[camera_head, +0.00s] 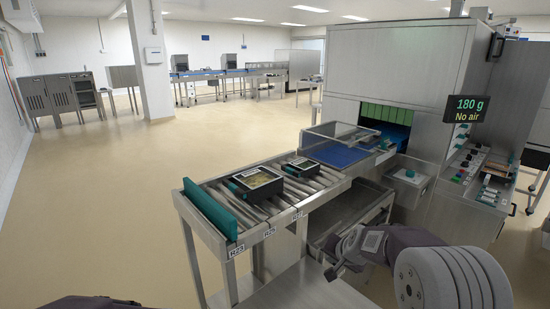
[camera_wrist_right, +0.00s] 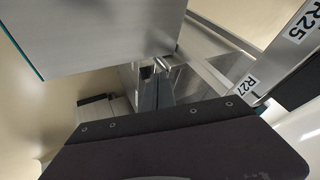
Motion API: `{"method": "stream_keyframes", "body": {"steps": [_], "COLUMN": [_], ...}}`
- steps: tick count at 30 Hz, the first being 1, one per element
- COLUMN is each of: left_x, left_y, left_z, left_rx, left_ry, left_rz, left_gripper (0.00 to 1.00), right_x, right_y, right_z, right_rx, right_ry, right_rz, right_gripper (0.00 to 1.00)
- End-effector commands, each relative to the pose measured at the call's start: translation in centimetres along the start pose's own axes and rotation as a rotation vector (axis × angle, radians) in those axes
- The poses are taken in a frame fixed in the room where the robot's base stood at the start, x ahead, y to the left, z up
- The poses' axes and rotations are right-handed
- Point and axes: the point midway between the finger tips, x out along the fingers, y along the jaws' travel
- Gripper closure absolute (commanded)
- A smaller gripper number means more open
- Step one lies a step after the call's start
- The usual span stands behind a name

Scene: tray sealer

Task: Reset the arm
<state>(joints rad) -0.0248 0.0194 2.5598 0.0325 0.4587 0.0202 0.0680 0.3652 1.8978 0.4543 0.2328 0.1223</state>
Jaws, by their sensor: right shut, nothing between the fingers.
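My right arm comes in from the lower right of the head view. Its right gripper (camera_head: 334,272) is low in front of the roller conveyor (camera_head: 270,232), beside a bare steel surface, apart from the trays. In the right wrist view the closed fingertips (camera_wrist_right: 160,68) show small near the middle, with nothing between them. Of my left arm only a dark part shows at the bottom left edge of the head view; its gripper is out of sight.
Two black trays, one nearer (camera_head: 257,195) and one farther (camera_head: 302,172), lie on the rollers. A teal end stop (camera_head: 211,209) closes the left end. The sealing machine (camera_head: 395,65) stands behind; its display (camera_head: 468,109) reads "180 g No air". The floor at left is clear.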

Motion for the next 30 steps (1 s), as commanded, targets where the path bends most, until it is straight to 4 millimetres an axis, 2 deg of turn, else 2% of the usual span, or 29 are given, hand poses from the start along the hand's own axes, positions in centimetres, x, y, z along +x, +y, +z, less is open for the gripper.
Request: {"method": "stream_keyframes", "body": {"steps": [1, 6, 9, 15, 16, 18, 24, 27, 30], "left_x": [0.0, 0.0, 0.0, 0.0, -2.8, -5.4, -11.8, -14.1, -15.0], "left_y": [0.0, 0.0, 0.0, 0.0, 0.1, 0.1, 0.2, 0.3, 0.3], "left_z": [0.0, 0.0, 0.0, 0.0, -0.2, -0.6, -1.2, -1.5, -1.6], "left_rx": [0.0, 0.0, 0.0, 0.0, 0.0, 0.0, 0.0, 0.0, 0.0], "left_ry": [0.0, 0.0, 0.0, 0.0, -0.002, 0.001, 0.001, 0.0, 0.0], "left_rz": [0.0, 0.0, 0.0, 0.0, 0.0, 0.0, 0.0, 0.0, 0.0], "left_gripper": [0.64, 0.64, 0.64, 0.64, 0.64, 0.64, 0.64, 0.64, 0.64], "right_x": [-1.7, -5.7, -7.5, -10.8, -12.8, -14.8, -19.8, -21.5, -22.2], "right_y": [0.2, 4.0, 7.0, 13.8, 12.3, 11.2, 8.6, 7.7, 7.3], "right_z": [2.7, 11.6, 16.1, 23.4, 21.7, 20.4, 17.2, 16.1, 15.7], "right_rx": [-0.064, -0.275, -0.38, -0.574, -0.566, -0.562, -0.559, -0.558, -0.558], "right_ry": [-0.041, -0.208, -0.311, -0.555, -0.54, -0.537, -0.536, -0.535, -0.535], "right_rz": [0.01, 0.079, 0.126, 0.229, 0.224, 0.223, 0.223, 0.222, 0.222], "right_gripper": [1.0, 1.0, 1.0, 1.0, 1.0, 1.0, 1.0, 1.0, 1.0]}}
